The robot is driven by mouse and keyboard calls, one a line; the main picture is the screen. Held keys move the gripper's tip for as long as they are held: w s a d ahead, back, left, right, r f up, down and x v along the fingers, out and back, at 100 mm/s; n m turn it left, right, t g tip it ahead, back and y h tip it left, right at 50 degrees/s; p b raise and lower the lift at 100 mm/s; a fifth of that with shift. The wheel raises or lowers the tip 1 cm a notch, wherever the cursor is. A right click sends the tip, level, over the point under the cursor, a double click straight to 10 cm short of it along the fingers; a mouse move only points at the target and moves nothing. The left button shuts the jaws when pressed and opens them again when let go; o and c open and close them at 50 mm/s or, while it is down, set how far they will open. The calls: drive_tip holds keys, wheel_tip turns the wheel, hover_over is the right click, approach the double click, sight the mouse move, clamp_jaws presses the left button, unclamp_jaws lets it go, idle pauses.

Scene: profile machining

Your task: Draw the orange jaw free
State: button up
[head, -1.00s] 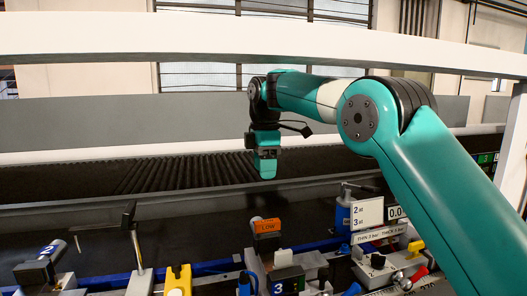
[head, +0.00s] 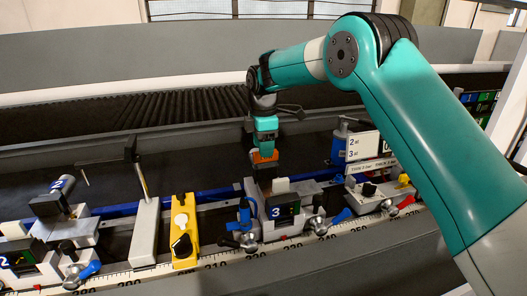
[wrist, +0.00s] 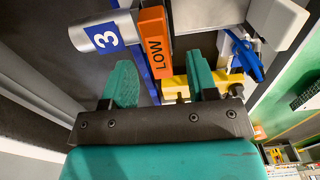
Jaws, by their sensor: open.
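The orange jaw (head: 264,157) sits at the top of the clamp unit marked 3 (head: 282,212). In the wrist view the jaw (wrist: 153,42) is an orange block with the word LOW. My gripper (head: 264,143) points down right above the jaw and hides its upper part in the head view. In the wrist view my gripper (wrist: 163,78) is open, with one finger on each side of the line to the jaw. The jaw's near end shows between the fingertips. I cannot tell whether either finger touches it.
A grey cylinder with a blue 3 label (wrist: 105,36) lies beside the jaw. A yellow block (head: 184,232) and the station marked 2 (head: 60,215) stand to the left. A white sign (head: 362,147) stands to the right. A ruler (head: 150,274) runs along the front.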

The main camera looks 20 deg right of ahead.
drive_tip(key=shift+f, duration=1.55)
clamp_jaws()
drive_tip(key=c, duration=0.8)
unclamp_jaws()
clamp_jaws()
drive_tip(key=shift+r+p, duration=0.15)
drive_tip(key=shift+p, duration=0.2)
